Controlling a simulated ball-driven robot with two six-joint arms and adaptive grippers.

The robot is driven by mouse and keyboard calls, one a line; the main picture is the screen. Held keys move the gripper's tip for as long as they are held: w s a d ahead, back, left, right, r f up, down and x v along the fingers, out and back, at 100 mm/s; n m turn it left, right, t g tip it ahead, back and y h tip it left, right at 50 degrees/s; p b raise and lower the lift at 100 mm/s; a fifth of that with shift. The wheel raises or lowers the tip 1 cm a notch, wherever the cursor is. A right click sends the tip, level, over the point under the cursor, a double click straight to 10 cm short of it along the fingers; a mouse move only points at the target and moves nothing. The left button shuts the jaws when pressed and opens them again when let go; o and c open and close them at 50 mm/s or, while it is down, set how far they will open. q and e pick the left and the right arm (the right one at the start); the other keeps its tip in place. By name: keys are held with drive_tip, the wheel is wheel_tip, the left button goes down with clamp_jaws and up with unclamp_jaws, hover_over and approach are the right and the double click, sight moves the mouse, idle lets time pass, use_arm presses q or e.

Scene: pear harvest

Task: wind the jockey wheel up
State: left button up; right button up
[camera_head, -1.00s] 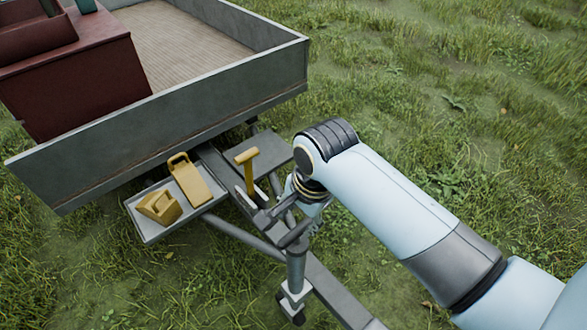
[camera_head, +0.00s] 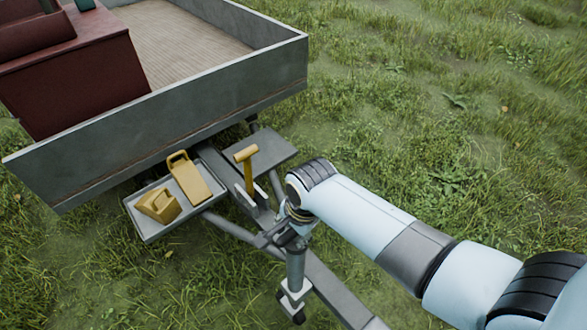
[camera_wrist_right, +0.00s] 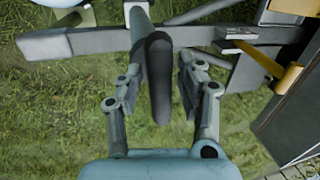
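The jockey wheel is a grey upright post (camera_head: 296,262) with a small dark wheel (camera_head: 298,316) at its foot, beside the trailer's drawbar. My right gripper (camera_head: 274,236) is at the top of the post, small and partly hidden by my wrist. In the right wrist view, the right gripper (camera_wrist_right: 160,78) has its two fingers apart, one on each side of a dark rounded crank handle (camera_wrist_right: 159,85). A narrow gap seems to show beside the handle, so the fingers do not look clamped on it. My left gripper is out of view.
A yellow-handled lever (camera_head: 248,170) stands on the drawbar (camera_head: 335,290) close to my right gripper. A grey tray (camera_head: 150,232) holds two yellow chocks. The trailer bed's wall (camera_head: 160,128) rises behind. Open grass lies to the right.

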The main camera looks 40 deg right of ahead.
clamp_jaws()
drive_tip(key=shift+r, duration=0.1)
